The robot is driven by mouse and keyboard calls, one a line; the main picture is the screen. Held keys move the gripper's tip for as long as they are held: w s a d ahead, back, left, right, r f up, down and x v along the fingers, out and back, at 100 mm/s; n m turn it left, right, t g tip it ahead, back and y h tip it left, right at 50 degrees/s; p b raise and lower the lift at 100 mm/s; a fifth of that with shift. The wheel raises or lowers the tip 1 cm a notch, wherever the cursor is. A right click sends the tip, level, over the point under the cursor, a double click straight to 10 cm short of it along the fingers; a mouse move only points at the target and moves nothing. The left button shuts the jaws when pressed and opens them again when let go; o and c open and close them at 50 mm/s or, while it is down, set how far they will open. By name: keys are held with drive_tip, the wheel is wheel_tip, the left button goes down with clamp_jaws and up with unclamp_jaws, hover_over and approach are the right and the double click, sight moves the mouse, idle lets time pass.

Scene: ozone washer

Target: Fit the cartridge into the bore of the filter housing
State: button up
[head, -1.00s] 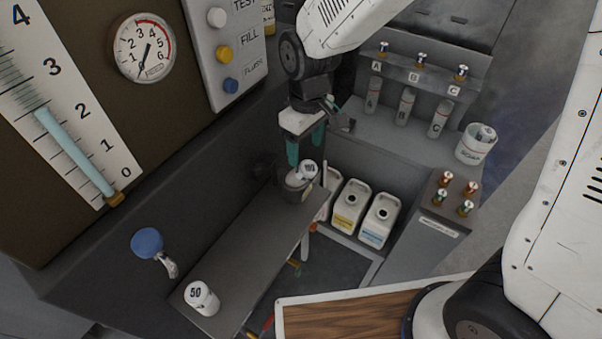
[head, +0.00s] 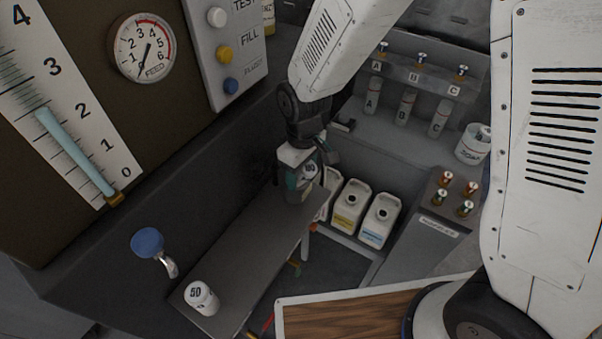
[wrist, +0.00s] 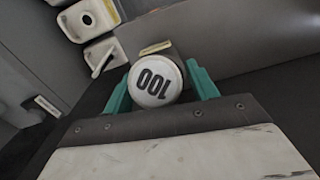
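A white cap marked 100 (wrist: 155,82) fills the middle of the wrist view; in the head view the 100 piece (head: 309,169) is partly hidden by my gripper. My gripper (wrist: 158,72) has its teal fingers on either side of the cap. They look spread, with a narrow gap at the right; contact at the left is unclear. A dark body lies under the cap at the far end of the grey shelf (head: 240,255); whether it is the filter housing I cannot tell. A white cartridge marked 50 (head: 202,297) stands at the shelf's near end. No open bore shows.
White jugs (head: 379,220) stand just right of the shelf's far end. The shelf's middle is clear.

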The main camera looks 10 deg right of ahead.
drive_tip(key=c, duration=0.9)
drive_tip(key=shift+r, duration=0.1)
